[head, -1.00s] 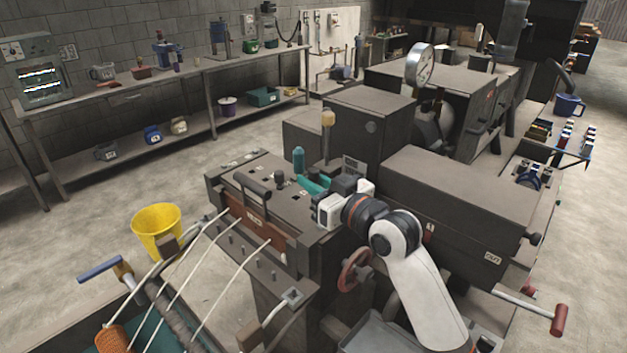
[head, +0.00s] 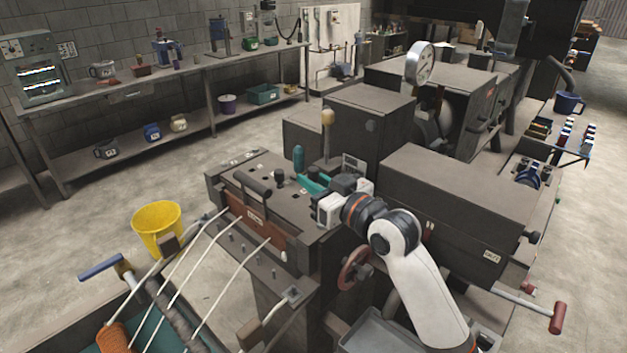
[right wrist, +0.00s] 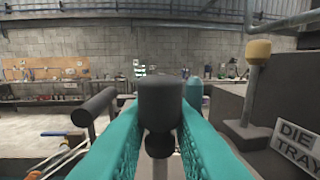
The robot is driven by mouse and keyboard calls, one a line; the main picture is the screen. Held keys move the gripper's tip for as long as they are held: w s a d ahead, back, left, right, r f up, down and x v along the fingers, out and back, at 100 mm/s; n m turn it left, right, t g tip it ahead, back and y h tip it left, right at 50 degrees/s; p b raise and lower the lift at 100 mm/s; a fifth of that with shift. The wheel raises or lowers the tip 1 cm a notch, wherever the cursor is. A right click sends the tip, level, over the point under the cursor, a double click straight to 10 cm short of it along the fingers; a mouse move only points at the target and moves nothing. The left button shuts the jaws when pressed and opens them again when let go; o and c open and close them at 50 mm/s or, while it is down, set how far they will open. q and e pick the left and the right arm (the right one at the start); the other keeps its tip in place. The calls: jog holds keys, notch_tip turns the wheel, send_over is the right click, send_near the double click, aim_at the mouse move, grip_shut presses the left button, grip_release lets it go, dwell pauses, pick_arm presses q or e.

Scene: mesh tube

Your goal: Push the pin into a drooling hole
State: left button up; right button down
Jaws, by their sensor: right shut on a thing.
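My right gripper (head: 308,184) is over the top of the dark machine block. Its teal fingers are shut on a dark grey pin (right wrist: 160,95) with a thick round head, which shows upright between them in the right wrist view. White strands (head: 180,265) run from the brown plate (head: 262,225) on the block's front down toward the lower left. Small round holes are on the block's top (head: 303,210); I cannot tell which hole drools. My left gripper is not in view.
A black bar handle (head: 252,187) stands left of the gripper, with a teal knob (head: 298,157) and a yellow-tipped lever (head: 327,122) behind. Several small pegs (head: 243,250) line the front ledge. A yellow bucket (head: 158,225) is at left.

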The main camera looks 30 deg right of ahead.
jog(key=shift+f+b, duration=0.85)
jog(key=shift+f, duration=0.4)
dwell(0.9)
jog(key=shift+f+p, duration=0.1)
jog(key=shift+p, duration=0.8)
dwell(1.1)
jog(key=c, duration=1.2)
grip_release()
jog(key=shift+c, duration=0.2)
jog(key=shift+s+f, duration=0.1)
jog(key=shift+s, duration=0.4)
jog(key=b+v, duration=0.3)
jog(key=v, duration=0.7)
jog(key=shift+s+d+b, duration=0.2)
jog(key=shift+b, duration=0.2)
jog(key=shift+s+r, duration=0.25)
jog(key=shift+s, duration=0.05)
